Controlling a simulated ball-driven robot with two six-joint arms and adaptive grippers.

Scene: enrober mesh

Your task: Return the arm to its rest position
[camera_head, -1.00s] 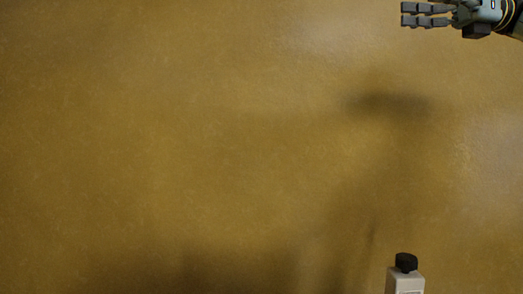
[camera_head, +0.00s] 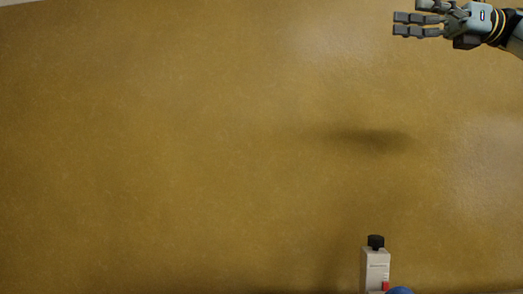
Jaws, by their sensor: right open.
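My right gripper (camera_head: 402,24) is at the upper right of the head view, at the end of my right arm, which comes in from the right edge. Its grey fingers point left and are apart, with nothing between them. It is over the bare brown floor and touches nothing. My left gripper is not in view.
The mottled brown floor (camera_head: 180,150) fills most of the view and is clear. A pale device with a black knob (camera_head: 375,262) stands at the bottom right. A blue rounded thing (camera_head: 399,290) shows beside it, cut off by the bottom edge.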

